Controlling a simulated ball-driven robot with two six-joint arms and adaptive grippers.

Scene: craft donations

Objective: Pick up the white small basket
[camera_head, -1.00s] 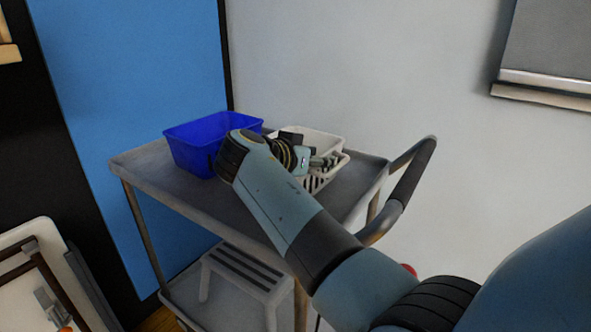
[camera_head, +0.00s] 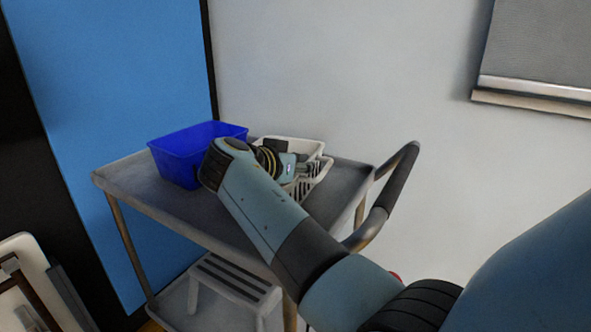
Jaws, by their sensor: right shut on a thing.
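The white small basket (camera_head: 318,176) is at the right part of the grey cart's top, with slotted sides and an open top. My right gripper (camera_head: 304,166) is at the basket, shut on it. My wrist and forearm cover the basket's left and front parts, so the exact contact of the fingers is hard to see. I cannot tell whether the basket's bottom touches the cart top. My left gripper is not in view.
A blue bin (camera_head: 183,160) stands left of the basket, close to my right wrist. The grey cart (camera_head: 130,178) has a raised rim and a push handle (camera_head: 392,190) at the right. A grey step stool (camera_head: 235,277) is on its lower shelf. A wall is behind.

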